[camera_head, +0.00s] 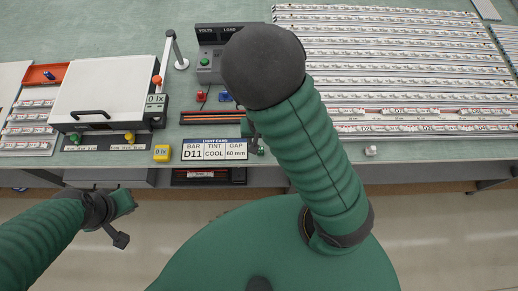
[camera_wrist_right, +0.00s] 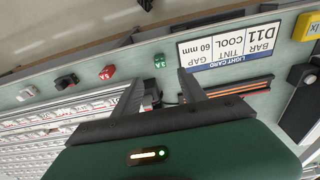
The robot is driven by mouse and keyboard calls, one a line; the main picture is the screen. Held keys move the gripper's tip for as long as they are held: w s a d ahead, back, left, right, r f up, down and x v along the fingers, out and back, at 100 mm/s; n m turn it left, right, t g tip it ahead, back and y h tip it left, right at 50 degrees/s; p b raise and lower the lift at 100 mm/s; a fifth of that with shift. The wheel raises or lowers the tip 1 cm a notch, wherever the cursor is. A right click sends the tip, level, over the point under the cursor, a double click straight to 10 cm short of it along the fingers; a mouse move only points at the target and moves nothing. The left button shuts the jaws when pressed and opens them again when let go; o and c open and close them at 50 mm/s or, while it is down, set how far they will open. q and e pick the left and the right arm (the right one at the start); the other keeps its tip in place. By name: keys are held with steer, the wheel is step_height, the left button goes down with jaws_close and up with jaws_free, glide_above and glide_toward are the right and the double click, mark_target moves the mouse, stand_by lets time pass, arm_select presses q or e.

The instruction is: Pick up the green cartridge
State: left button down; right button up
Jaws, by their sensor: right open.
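The green cartridge (camera_wrist_right: 160,61) is a small block with white marks, standing near the bench's front edge beside the light card (camera_wrist_right: 230,46) in the right wrist view. In the head view, a small part of the cartridge (camera_head: 261,151) shows just right of the card, beside my right arm. My right gripper (camera_wrist_right: 163,80) is open and empty. Its two fingers point toward the bench edge, and the cartridge lies beyond their tips, between their lines. I see no contact. My left gripper (camera_head: 119,238) hangs in front of the bench at lower left; its opening is unclear.
A red block (camera_wrist_right: 107,72), a black block (camera_wrist_right: 66,81) and a grey block (camera_wrist_right: 27,93) stand along the same edge. Slotted racks (camera_head: 420,70) fill the right side. A white-lidded box (camera_head: 105,85) stands left. A yellow block (camera_head: 162,153) sits left of the card.

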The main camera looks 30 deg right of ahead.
steer(key=b, duration=0.3)
glide_above(261, 149)
steer(key=a, duration=0.2)
step_height(261, 149, down, 7)
steer(key=f, duration=0.1)
steer(key=d+f+b, duration=0.1)
steer(key=f, duration=0.1)
steer(key=d+f+b, duration=0.1)
steer(key=f, duration=0.1)
steer(key=shift+w+d+f, duration=0.1)
steer(key=shift+d+f, duration=0.1)
steer(key=shift+d, duration=0.05)
steer(key=shift+w+f, duration=0.1)
steer(key=shift+a, duration=0.35)
steer(key=shift+a+r, duration=0.15)
steer(key=shift+r, duration=0.05)
steer(key=c, duration=0.9)
arm_select(q)
steer(key=s+x, duration=0.1)
steer(key=x, duration=0.5)
steer(key=shift+s+a+f, duration=0.15)
steer(key=shift+a+f, duration=0.05)
steer(key=shift+a, duration=0.1)
arm_select(e)
steer(key=shift+d, duration=0.25)
jaws_close()
